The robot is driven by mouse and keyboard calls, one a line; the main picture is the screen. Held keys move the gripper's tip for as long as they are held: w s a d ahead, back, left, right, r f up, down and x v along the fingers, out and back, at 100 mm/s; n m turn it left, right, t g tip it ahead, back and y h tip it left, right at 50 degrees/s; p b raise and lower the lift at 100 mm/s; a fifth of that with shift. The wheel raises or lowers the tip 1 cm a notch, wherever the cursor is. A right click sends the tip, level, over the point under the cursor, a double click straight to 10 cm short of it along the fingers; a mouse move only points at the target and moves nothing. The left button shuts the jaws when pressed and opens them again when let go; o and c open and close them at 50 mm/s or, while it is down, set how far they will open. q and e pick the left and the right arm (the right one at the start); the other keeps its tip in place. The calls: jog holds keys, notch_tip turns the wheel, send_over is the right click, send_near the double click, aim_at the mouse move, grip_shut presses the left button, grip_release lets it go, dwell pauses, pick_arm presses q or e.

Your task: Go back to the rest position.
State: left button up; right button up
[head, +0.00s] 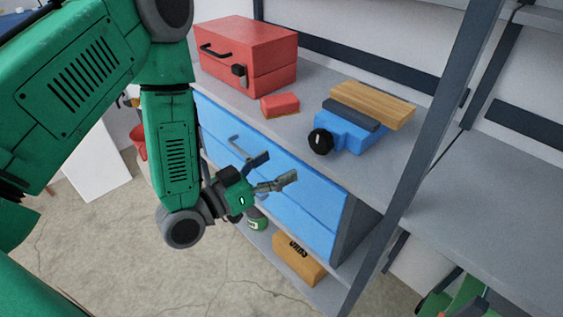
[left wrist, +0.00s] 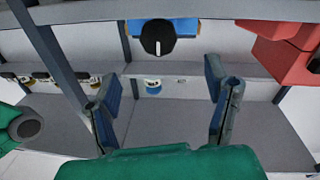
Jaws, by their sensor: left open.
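My left gripper (head: 280,167) is open and empty in the head view. It appears in front of the blue drawer unit (head: 300,205), near the drawer handle (head: 238,148). I cannot tell the exact gap to it. The left wrist view shows the same gripper (left wrist: 163,75) with its two fingers wide apart and nothing between them. My left arm is bent, with its forearm hanging down at the left of the head view. My right gripper is not visible in either view.
On the bench top are a red toolbox (head: 247,55), a small red block (head: 281,104), a blue tool with a black knob (head: 345,133) and a wooden block (head: 372,103). A tan box (head: 298,258) sits on the low shelf. A grey upright (head: 418,150) stands right. Floor is open lower left.

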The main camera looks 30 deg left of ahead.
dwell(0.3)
pick_arm(q)
jog(key=s+a+f+n+g+y, duration=0.15)
jog(key=s+f+g, duration=0.3)
jog(key=f, duration=0.45)
jog(key=s+f+m+g+y, duration=0.1)
jog(key=s+f+g+y, duration=0.25)
jog(key=s+f, duration=0.35)
jog(key=s+a+f+n+g+y, duration=0.1)
jog(key=s+a+f+g, duration=0.1)
jog(key=s, duration=0.4)
jog(key=s+a+f+n+g+y, duration=0.1)
jog(key=s+a+f+g+y, duration=0.1)
jog(key=s+f+g, duration=0.2)
jog(key=s+g, duration=0.2)
jog(key=s, duration=0.1)
jog(key=shift+f, duration=0.3)
jog(key=shift+s, duration=0.1)
